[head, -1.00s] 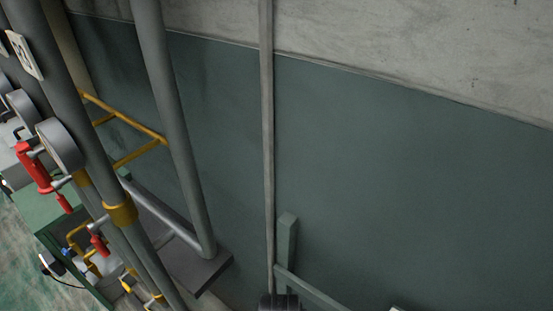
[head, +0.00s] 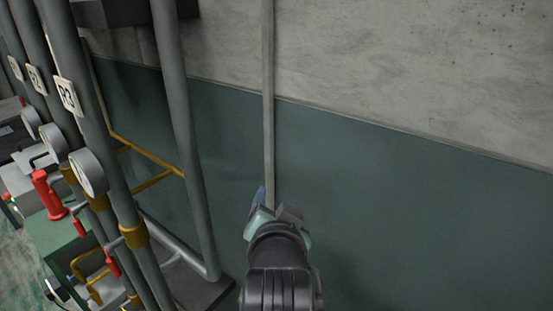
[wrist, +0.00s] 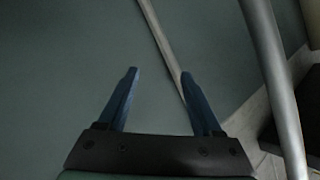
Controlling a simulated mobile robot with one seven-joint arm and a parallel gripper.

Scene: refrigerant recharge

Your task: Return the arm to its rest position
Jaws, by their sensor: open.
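In the wrist view, my gripper (wrist: 158,75) is open, with its two blue fingers apart and nothing between them. It points toward the green lower part of the wall (wrist: 60,60). In the head view, my arm rises from the bottom edge, right of the grey pipes.
Grey vertical pipes with tags stand at the left, one marked R3 (head: 67,95). A yellow rail (head: 150,152) runs behind. The wall right of my arm (head: 430,230) is clear.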

